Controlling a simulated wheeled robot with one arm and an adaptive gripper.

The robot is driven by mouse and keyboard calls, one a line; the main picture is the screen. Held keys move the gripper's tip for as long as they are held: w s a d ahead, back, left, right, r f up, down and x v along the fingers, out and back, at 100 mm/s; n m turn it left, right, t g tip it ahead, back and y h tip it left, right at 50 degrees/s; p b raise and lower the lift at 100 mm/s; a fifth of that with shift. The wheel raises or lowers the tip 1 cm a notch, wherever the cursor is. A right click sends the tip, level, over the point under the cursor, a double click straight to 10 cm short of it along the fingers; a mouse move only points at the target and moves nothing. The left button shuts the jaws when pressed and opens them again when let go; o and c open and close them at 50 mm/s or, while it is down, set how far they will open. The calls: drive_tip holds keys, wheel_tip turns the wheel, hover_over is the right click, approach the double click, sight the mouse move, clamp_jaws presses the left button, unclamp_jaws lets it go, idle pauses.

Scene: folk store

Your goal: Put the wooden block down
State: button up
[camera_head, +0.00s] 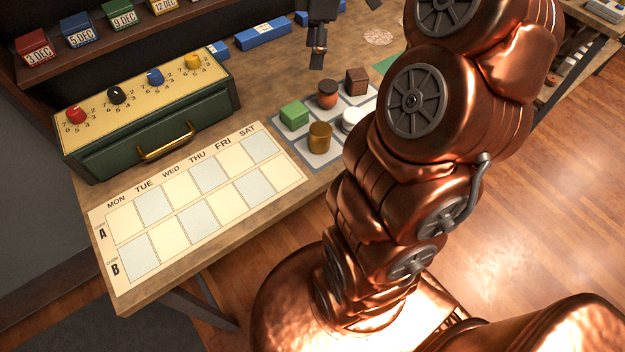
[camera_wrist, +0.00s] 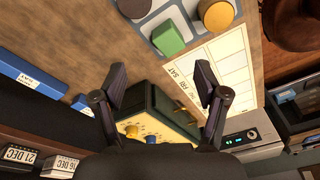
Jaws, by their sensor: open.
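The dark brown wooden block (camera_head: 357,80) rests upright at the back of a grey tray with pale squares (camera_head: 284,125). On the same tray stand a green block (camera_head: 294,115), a reddish-brown round pot (camera_head: 327,94), a gold-brown cylinder (camera_head: 319,137) and a white round item (camera_head: 352,119). My gripper (camera_wrist: 160,88) is open, with nothing between its fingers. In the head view it hangs at the top, left of the wooden block and apart from it. The wrist view shows the green block (camera_wrist: 168,38) and the cylinder (camera_wrist: 215,14), but not the wooden block.
A cream weekday board (camera_head: 195,200) lies at the table's front left. A green box with coloured knobs and a drawer (camera_head: 150,120) stands behind it. Blue labelled blocks (camera_head: 263,34) lie at the back. A date-block shelf (camera_head: 110,40) runs along the back left.

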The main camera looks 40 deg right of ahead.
drive_tip(key=s+a+f+m+g+h, duration=0.1)
drive_tip(key=s+a+f+m, duration=0.15)
drive_tip(key=s+a, duration=0.5)
drive_tip(key=s+a+f+m, duration=0.1)
drive_tip(key=s+a+m, duration=0.4)
drive_tip(key=a, duration=0.4)
drive_tip(key=s+a+f+m+g, duration=0.1)
drive_tip(key=s+f+m, duration=0.3)
drive_tip(key=s, duration=0.7)
drive_tip(key=shift+a+h, duration=0.3)
drive_tip(key=shift+a, duration=0.35)
